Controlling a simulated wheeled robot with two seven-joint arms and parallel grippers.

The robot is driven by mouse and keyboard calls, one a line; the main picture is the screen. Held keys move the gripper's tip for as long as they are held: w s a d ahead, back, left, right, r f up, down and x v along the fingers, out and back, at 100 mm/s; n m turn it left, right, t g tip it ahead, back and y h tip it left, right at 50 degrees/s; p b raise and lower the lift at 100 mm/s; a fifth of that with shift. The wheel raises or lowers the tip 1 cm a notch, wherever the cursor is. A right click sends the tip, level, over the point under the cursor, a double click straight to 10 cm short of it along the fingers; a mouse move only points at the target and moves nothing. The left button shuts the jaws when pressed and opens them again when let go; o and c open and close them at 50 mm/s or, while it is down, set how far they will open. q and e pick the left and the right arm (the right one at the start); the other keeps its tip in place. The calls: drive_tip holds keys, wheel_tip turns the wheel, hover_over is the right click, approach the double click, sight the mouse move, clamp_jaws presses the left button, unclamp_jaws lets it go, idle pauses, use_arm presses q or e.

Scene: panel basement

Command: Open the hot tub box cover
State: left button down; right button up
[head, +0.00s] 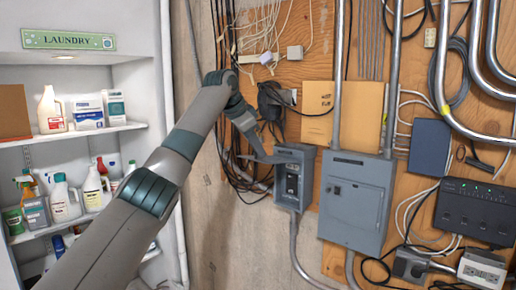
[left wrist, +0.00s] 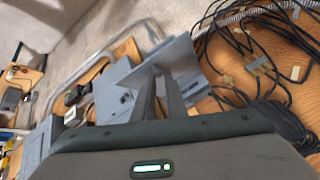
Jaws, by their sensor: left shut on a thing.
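The hot tub box seems to be the small grey box (head: 309,160) on the wooden panel. Its front shows a dark inside with a switch-like part. A flat grey plate, which looks like its cover, sticks out from the box's top toward the left, raised off the front. My left gripper (head: 262,152) is at this plate, left of the box top. In the left wrist view the gripper's two fingers (left wrist: 162,82) are shut on the cover (left wrist: 182,62), which is tilted. The fingers' exact contact is partly hidden. My right gripper is in neither view.
A larger closed grey panel box (head: 355,205) stands right of the small box, with conduits (head: 388,80) above. Black cables (head: 232,140) hang left of the box. Shelves with bottles (head: 60,195) are at the left. A black unit (head: 478,210) is at the right.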

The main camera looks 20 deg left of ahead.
use_arm(q)
drive_tip(key=c, duration=1.8)
unclamp_jaws()
drive_tip(key=shift+w+a+f, duration=0.1)
drive_tip(key=shift+a+f, duration=0.1)
drive_tip(key=shift+a, duration=0.05)
drive_tip(key=shift+w+a+f, duration=0.2)
drive_tip(key=shift+w+a, duration=0.05)
drive_tip(key=shift+w, duration=0.05)
drive_tip(key=shift+s+d+r, duration=0.2)
drive_tip(key=shift+d, duration=0.1)
drive_tip(key=shift+a+r, duration=0.1)
drive_tip(key=shift+s+a+r+b, duration=0.2)
drive_tip(key=shift+s+r+b, duration=0.15)
drive_tip(key=shift+r+b, duration=0.2)
drive_tip(key=b+v, duration=0.4)
drive_tip(key=v, duration=1.1)
drive_tip(key=shift+s+r, duration=0.3)
